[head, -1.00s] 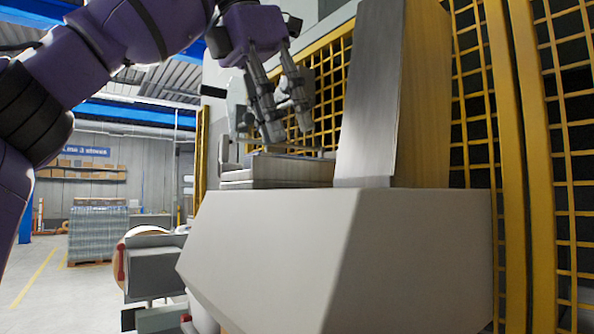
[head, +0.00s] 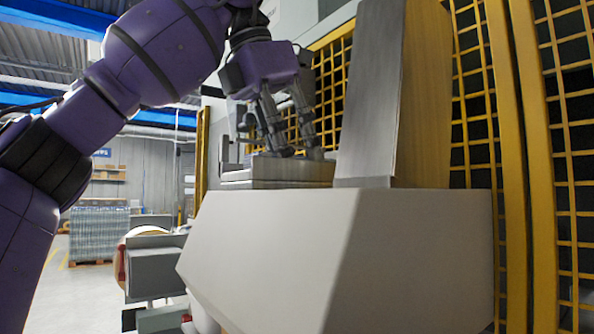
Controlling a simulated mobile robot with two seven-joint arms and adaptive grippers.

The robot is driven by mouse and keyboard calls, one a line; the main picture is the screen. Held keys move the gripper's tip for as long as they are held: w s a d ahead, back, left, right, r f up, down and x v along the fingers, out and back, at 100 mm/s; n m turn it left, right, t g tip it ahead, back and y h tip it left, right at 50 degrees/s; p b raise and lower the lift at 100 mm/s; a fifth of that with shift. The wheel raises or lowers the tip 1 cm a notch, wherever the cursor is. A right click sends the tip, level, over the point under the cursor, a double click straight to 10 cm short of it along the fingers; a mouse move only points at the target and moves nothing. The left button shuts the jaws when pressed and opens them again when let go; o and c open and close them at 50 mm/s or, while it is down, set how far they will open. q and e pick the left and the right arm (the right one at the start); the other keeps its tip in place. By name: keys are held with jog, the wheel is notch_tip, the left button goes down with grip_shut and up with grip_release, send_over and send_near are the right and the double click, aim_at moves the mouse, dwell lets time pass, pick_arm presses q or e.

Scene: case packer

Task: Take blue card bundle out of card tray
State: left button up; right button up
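My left gripper (head: 297,154) points down at the top of a low grey stepped, layered block (head: 278,173), which may be the card tray. Its two fingers are spread apart, and the fingertips are at or just above the block's top. I see nothing held between them. I cannot make out a blue card bundle; the inside of the block is hidden from this low angle. My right gripper is not in view.
A large pale housing (head: 265,250) fills the foreground below the block. A tall grey panel (head: 368,95) rises close to the gripper's right. Yellow mesh guarding (head: 520,120) stands behind and right. Open floor lies at lower left.

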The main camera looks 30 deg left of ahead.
pick_arm(q)
jog(key=c, duration=0.5)
jog(key=shift+r, duration=0.15)
